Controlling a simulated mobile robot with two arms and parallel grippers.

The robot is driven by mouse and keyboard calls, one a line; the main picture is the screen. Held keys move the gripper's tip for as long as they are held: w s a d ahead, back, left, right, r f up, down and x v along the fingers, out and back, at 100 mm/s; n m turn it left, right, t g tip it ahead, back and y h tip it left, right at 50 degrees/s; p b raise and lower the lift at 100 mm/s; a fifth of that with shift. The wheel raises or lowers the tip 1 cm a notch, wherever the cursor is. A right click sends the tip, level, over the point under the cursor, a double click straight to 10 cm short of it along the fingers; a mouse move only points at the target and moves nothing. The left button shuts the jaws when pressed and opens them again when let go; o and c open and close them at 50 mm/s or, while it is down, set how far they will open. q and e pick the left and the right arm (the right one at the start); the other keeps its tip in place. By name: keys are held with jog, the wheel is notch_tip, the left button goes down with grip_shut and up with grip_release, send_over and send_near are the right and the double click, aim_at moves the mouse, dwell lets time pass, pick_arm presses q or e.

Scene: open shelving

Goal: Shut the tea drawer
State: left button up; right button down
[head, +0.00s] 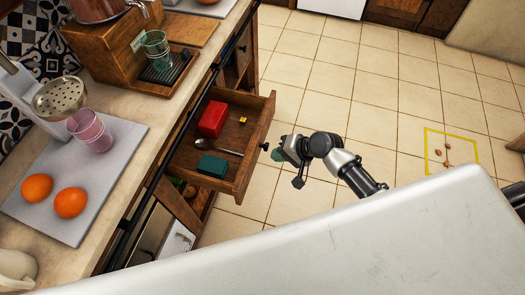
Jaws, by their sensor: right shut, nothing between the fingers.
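The wooden tea drawer (258,128) stands pulled out from under the counter in the head view. Inside it lie a red box (213,119), a dark green box (212,166), a spoon (222,148) and a small yellow item (243,120). A dark round knob (265,146) sits on the drawer front. My right gripper (278,154) is shut and empty, just right of the knob. I cannot tell whether it touches the knob. My left gripper is out of view.
The counter (160,112) on the left holds two oranges (70,202) on a grey board (105,165), pink cups (90,130) and green glasses (155,48). A dark rail (178,140) runs along its edge. The tiled floor (345,85) is mostly open, with a yellow square outline (425,148) at right.

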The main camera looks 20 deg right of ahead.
aim_at(255, 152)
jog(key=w+a, duration=0.1)
jog(key=a, duration=0.1)
jog(key=w+a+f, duration=0.1)
jog(key=a, duration=0.1)
jog(key=shift+w+p, duration=0.35)
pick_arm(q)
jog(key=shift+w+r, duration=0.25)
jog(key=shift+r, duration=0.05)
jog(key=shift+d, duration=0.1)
pick_arm(e)
jog(key=shift+a, duration=0.1)
